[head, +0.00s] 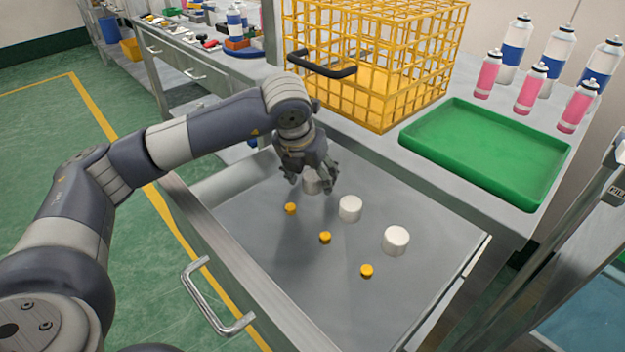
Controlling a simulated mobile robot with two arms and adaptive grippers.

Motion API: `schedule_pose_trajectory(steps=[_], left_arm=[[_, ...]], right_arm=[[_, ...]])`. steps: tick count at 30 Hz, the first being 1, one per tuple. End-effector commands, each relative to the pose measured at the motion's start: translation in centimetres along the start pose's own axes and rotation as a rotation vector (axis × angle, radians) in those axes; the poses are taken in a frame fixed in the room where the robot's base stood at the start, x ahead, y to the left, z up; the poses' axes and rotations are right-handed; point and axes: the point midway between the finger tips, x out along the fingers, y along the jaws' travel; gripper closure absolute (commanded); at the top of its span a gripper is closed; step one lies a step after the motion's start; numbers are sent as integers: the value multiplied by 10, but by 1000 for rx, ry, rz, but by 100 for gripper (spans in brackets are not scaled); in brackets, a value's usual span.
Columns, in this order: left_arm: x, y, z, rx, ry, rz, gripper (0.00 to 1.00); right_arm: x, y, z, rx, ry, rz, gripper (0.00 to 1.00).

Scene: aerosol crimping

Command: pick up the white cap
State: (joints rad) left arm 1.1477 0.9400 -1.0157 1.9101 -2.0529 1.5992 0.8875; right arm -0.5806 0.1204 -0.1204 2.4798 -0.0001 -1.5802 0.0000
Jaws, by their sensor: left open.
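Three white caps stand in the open metal drawer: a far one (312,184), a middle one (350,208) and a near one (396,240). My left gripper (309,182) is open, pointing down over the far white cap. Its fingers hide part of that cap, and I cannot tell whether they touch it. The middle and near caps stand clear of the gripper, to its right. My right gripper is out of view.
Small orange pieces (325,237) lie in the drawer beside the caps. Above are a yellow wire cage (381,65), an empty green tray (485,150), and several pink (530,88) and blue-white cans (558,50).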

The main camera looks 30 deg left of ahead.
Motion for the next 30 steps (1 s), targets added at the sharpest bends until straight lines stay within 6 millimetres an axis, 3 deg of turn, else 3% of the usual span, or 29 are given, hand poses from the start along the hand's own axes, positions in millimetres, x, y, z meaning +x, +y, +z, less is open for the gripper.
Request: schedule_pose_trajectory(steps=[1,8,22,30], left_arm=[[0,0,0,0,0,0,41],[0,0,0,0,0,0,73],[-5,0,2,-1,-1,0,73],[-38,0,16,0,-3,-1,73]], right_arm=[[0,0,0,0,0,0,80],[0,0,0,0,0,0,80],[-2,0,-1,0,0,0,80],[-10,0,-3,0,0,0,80]])
